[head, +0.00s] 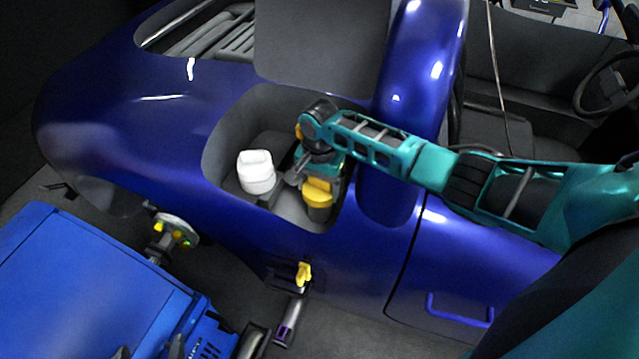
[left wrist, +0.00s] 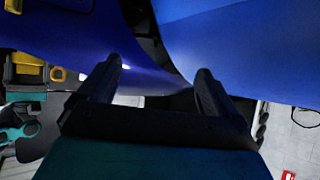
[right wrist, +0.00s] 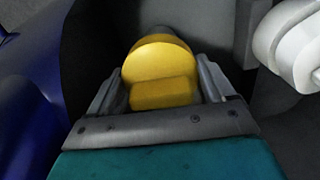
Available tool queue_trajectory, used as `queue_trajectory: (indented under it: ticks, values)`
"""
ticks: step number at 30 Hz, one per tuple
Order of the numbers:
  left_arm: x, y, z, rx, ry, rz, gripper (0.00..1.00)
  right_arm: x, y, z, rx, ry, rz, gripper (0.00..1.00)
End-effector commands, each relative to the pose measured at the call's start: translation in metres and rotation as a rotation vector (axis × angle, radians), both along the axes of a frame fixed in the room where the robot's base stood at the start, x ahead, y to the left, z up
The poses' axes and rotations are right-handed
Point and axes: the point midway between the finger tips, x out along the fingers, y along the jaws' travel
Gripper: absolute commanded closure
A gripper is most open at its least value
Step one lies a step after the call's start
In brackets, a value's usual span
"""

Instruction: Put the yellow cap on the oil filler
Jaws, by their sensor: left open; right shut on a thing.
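The yellow cap (head: 318,188) is in the recess in the blue car's side, at the front right of the recess. My right gripper (head: 322,178) is shut on the cap's raised grip, which also shows between the fingers in the right wrist view (right wrist: 162,93). The cap sits over a duller, upright cylinder (head: 318,212) that looks like the oil filler. I cannot tell whether the cap is seated on it. My left gripper (head: 148,352) is at the bottom edge of the head view; its fingers are open and empty in the left wrist view (left wrist: 158,72).
A white-capped container (head: 256,172) stands in the recess left of my right gripper. A blue machine (head: 80,285) is at lower left, by a hub flange (head: 176,230) with yellow parts. A yellow handle (head: 303,273) is low on the car's side. The recess walls are close around my right gripper.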

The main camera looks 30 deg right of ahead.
Motion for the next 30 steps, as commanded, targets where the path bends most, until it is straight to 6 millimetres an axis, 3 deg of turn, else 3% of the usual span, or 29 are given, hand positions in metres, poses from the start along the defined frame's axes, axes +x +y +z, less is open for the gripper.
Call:
queue_trajectory:
  ticks: [6, 7, 10, 17, 30]
  values:
    - [0.0, 0.0, -0.003, 0.0, 0.0, 0.0, 0.08, 0.0, 0.0, -0.005, 0.001, 0.0, 0.0, 0.48]
    - [0.0, 0.0, -0.002, 0.0, 0.0, 0.0, 0.08, 0.0, 0.0, -0.004, 0.001, -0.001, 0.0, 0.16]
    - [0.0, 0.0, -0.002, 0.0, 0.001, 0.0, 0.08, 0.0, 0.0, -0.004, 0.001, -0.001, 0.0, 0.07]
    - [0.0, 0.0, -0.001, 0.0, 0.001, 0.0, 0.08, 0.0, 0.0, -0.004, 0.0, 0.0, 0.0, 0.07]
    - [0.0, 0.0, 0.034, 0.0, 0.001, 0.0, 0.08, 0.0, 0.0, 0.027, 0.0, 0.0, -0.001, 0.07]
